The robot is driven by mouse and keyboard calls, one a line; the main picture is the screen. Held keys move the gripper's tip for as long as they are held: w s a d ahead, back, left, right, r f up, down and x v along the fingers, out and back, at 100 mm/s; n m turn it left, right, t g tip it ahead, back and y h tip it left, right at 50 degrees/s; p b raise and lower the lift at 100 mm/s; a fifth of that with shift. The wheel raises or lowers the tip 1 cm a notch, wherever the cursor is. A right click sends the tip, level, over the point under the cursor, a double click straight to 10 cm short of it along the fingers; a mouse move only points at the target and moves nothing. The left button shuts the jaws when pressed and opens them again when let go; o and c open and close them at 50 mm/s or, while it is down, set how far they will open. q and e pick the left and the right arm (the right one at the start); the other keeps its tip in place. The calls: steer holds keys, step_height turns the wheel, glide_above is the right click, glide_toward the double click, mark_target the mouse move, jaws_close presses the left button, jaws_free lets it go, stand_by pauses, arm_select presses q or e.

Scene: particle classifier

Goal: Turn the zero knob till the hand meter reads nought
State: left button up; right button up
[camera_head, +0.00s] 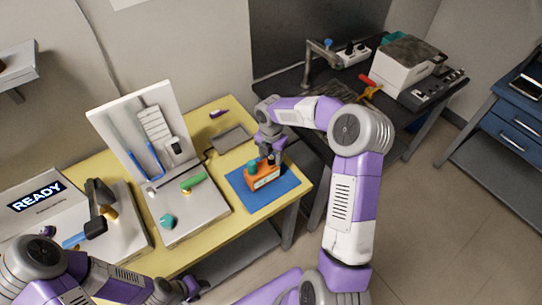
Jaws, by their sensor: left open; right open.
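The hand meter appears to be the orange box (264,181) on the blue mat (282,192), with a pale face on its front side. Its reading is too small to make out. A teal knob (252,167) stands on its top left; I cannot tell for sure that it is the zero knob. My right gripper (269,160) is open, pointing down just above the box, to the right of the teal knob. I cannot tell whether it touches the box. My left gripper (195,288) is open and empty, low in front of the table's near edge.
The yellow table (218,183) also bears a grey tray (231,139), a white stand (190,222) with blue tubing and a green piece, and a box reading READY (38,198). A black bench (290,85) with equipment stands behind right.

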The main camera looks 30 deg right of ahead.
jaws_close()
stand_by(0.3)
steer(key=shift+m, duration=0.3)
steer(key=shift+m+p, duration=0.4)
steer(key=shift+m, duration=0.5)
steer(key=m, duration=0.3)
steer(key=shift+m+p, duration=0.3)
steer(key=shift+m, duration=0.1)
steer(key=m, duration=0.3)
steer(key=shift+m, duration=2)
